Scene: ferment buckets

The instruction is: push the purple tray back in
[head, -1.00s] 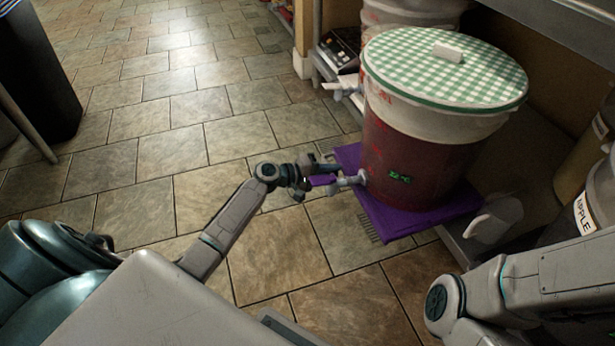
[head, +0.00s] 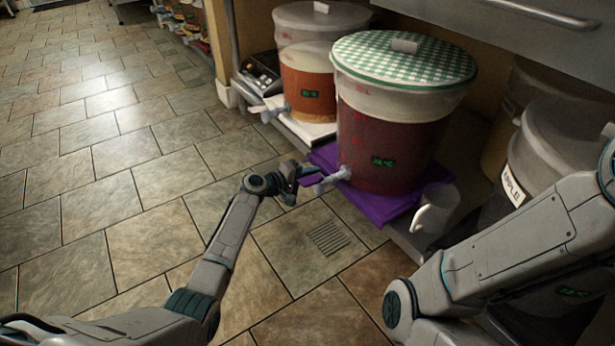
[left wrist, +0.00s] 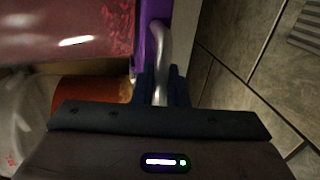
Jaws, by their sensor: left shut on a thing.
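The purple tray (head: 380,208) lies under a dark red bucket (head: 375,140) with a green checked lid, and its front edge juts out a little over the floor. My left gripper (head: 292,182) is at the tray's front, beside the bucket's grey tap (head: 332,179). In the left wrist view its fingers (left wrist: 160,92) are shut on a curved grey handle (left wrist: 163,50) by the purple tray edge (left wrist: 150,35). The right arm shows at the lower right, but its gripper is out of view.
An orange-filled bucket (head: 306,80) on a white tray (head: 300,128) stands behind, near a small dark device (head: 258,75). A white mug (head: 435,208) stands right of the purple tray. A labelled container (head: 545,160) is further right. The tiled floor left is clear.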

